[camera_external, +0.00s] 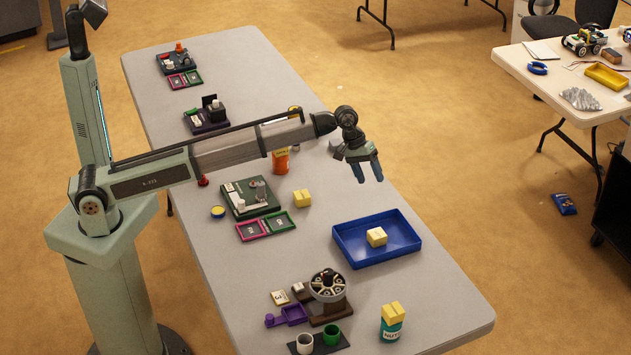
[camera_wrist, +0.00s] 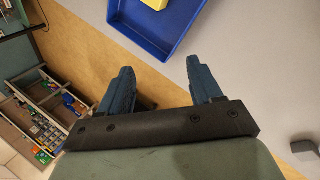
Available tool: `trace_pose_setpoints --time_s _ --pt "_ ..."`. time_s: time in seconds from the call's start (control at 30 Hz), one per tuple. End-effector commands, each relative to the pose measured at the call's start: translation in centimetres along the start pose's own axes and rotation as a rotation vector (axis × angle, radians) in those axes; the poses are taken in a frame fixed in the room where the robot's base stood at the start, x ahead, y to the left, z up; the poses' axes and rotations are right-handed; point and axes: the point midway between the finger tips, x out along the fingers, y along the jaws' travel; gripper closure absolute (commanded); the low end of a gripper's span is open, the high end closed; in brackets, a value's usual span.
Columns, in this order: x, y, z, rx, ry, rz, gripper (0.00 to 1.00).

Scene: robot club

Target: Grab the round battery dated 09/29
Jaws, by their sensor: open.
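My gripper (camera_external: 368,172) is open and empty, raised above the table up and left of the blue tray in the outside view. In the wrist view its two blue fingers (camera_wrist: 160,68) are spread with nothing between them. I cannot pick out a round battery dated 09/29 for certain, and no date is legible. A dark rotary holder (camera_external: 328,285) with round slots stands near the front of the table, but its contents are too small to tell. A small round yellow-topped item (camera_external: 217,212) lies near the left edge; I cannot tell what it is.
A blue tray (camera_external: 402,236) holds a yellow block (camera_external: 376,237); the tray also shows in the wrist view (camera_wrist: 150,42). Another yellow block (camera_external: 302,198), a green board (camera_external: 240,209), an orange jar (camera_external: 281,162), a teal jar (camera_external: 391,329) and cups (camera_external: 332,335) stand around.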

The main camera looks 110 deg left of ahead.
Motion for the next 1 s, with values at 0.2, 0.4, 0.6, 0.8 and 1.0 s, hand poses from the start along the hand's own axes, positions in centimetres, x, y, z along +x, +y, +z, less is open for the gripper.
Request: trace_pose_setpoints --time_s 0.2,0.4,0.6,0.8,1.0 --pt "-4.0 -9.7 -9.0 -0.066 0.058 -0.125 0.36" --pt "-8.1 -19.2 -15.3 -0.134 0.089 -0.242 0.36" --pt "-12.5 -28.8 -19.9 -0.208 0.099 -0.354 0.36" --pt "-15.7 -35.5 -22.1 -0.265 0.096 -0.429 0.36" --pt "-16.6 -38.1 -22.7 -0.287 0.093 -0.457 0.36"
